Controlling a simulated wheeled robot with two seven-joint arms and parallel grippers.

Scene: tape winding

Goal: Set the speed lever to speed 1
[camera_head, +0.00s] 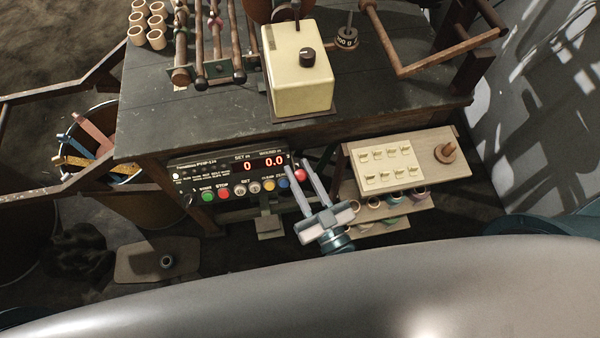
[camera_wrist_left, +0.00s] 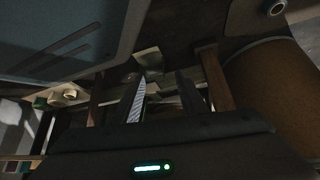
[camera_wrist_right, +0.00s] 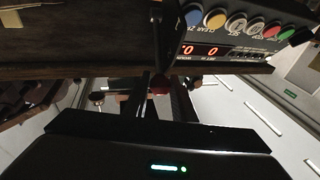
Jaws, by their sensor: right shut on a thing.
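The speed lever shows as a red knob (camera_head: 300,175) just right of the control panel (camera_head: 228,176) under the bench. The red knob also shows between my right fingers in the right wrist view (camera_wrist_right: 159,84). My right gripper (camera_head: 298,168) reaches up from below and is shut on the knob, with a finger on each side. The lever's shaft and its speed marks are hidden or too small to read. My left gripper (camera_wrist_left: 162,78) shows only in the left wrist view, with its fingers apart and nothing seen between them.
The panel has red displays and a row of coloured buttons. A dark bench (camera_head: 200,115) overhangs it and carries a cream box (camera_head: 297,80). A small shelf unit (camera_head: 430,165) with labelled cups stands close right of my right gripper. A bin of coloured strips (camera_head: 92,140) stands left.

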